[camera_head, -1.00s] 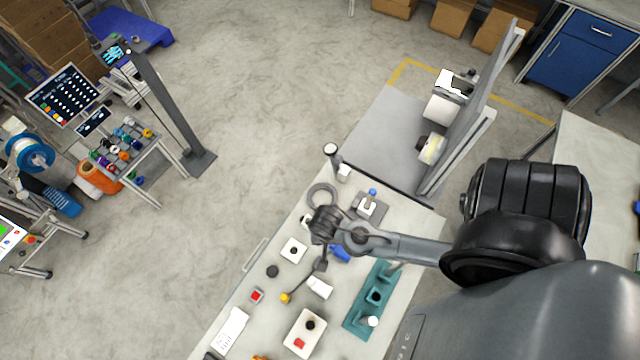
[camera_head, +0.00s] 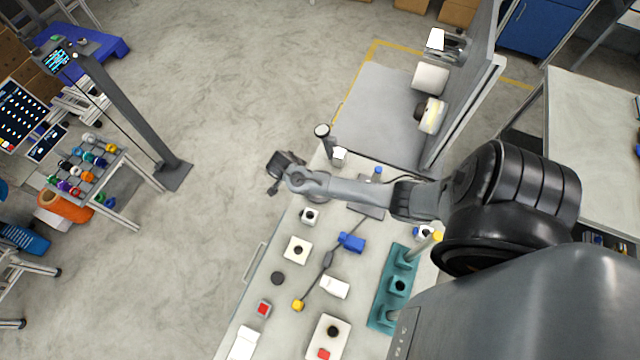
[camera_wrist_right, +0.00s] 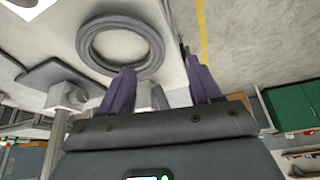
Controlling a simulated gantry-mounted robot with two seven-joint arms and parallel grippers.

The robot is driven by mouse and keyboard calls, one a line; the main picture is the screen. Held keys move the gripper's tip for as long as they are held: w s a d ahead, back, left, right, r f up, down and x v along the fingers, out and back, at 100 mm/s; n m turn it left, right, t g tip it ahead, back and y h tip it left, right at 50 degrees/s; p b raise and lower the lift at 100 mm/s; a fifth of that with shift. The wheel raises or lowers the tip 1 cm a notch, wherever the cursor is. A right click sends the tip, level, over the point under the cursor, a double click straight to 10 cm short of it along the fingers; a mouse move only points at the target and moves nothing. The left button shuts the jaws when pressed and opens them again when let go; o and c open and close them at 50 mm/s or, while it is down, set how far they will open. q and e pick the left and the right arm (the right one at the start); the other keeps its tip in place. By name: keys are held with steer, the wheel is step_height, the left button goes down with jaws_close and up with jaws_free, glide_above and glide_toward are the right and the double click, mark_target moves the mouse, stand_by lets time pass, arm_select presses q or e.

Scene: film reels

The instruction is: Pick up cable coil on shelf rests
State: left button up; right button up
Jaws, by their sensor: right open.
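The cable coil (camera_wrist_right: 120,46) is a dark grey ring lying flat on the pale bench top in the right wrist view. In the head view I cannot make it out; my right arm covers that part of the bench. My right gripper (camera_wrist_right: 162,82) is open, its two dark fingers apart. The coil is outside the fingers, ahead and to the left in the wrist view, with the left finger near its rim. In the head view the right gripper (camera_head: 277,180) is over the bench's left edge. My left gripper is not in view.
The bench (camera_head: 262,284) holds a blue part (camera_head: 351,242), a teal fixture (camera_head: 380,312) and several small boxes. A post with a round top (camera_head: 324,140) stands near the bench's far end. Open floor (camera_head: 230,90) lies left of the bench.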

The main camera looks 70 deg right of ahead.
steer(key=shift+a+x, duration=0.1)
steer(key=shift+x, duration=1.35)
steer(key=shift+a+x, duration=0.15)
steer(key=shift+x, duration=1.3)
steer(key=shift+f, duration=0.1)
steer(key=c, duration=1.1)
steer(key=shift+c, duration=0.2)
